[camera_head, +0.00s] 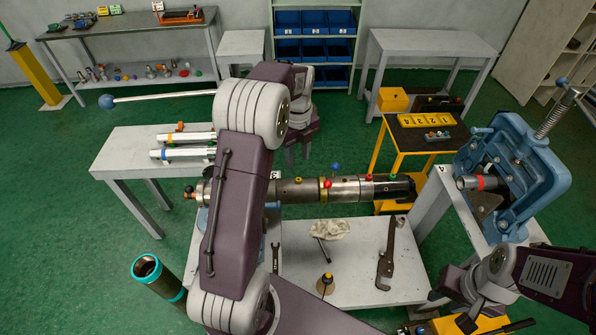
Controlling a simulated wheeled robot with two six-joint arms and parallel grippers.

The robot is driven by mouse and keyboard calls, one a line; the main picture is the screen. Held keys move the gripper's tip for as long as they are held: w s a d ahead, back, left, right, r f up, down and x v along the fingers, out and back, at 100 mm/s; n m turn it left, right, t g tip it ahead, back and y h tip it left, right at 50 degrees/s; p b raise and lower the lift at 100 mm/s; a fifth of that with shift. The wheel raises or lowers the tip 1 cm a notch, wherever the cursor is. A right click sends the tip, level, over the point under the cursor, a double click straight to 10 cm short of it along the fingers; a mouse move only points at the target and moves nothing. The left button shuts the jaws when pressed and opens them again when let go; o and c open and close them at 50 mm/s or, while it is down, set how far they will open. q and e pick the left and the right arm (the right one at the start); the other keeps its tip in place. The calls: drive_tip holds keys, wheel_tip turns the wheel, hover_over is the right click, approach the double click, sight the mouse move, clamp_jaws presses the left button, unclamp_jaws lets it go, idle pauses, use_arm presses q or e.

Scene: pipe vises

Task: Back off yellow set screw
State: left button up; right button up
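A long grey pipe assembly (350,188) lies horizontally above the light workbench, partly hidden behind my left arm. A small yellow screw head (298,180) shows on its top, left of a yellow band (322,196). A red knob (328,184) and a blue knob (335,167) are close to that band. My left gripper (301,148) is beyond the folded arm, above and behind the pipe; its fingers are not clearly visible. My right gripper (468,322) is dark and low at the bottom right, away from the pipe; its finger opening is unclear.
The workbench (355,260) carries a wrench (387,255), a rag (315,229) and a small tool (327,283). A blue vise (515,170) stands right. A rod with a blue ball end (160,96) extends left behind my arm. A teal-rimmed pipe (147,268) stands lower left.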

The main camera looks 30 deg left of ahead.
sight(299, 179)
use_arm(q)
drive_tip(key=shift+w+f, duration=0.15)
drive_tip(key=shift+f, duration=0.3)
wheel_tip(299, 179, down, 8)
drive_tip(key=shift+f+p, duration=0.15)
drive_tip(key=shift+p, duration=0.3)
clamp_jaws()
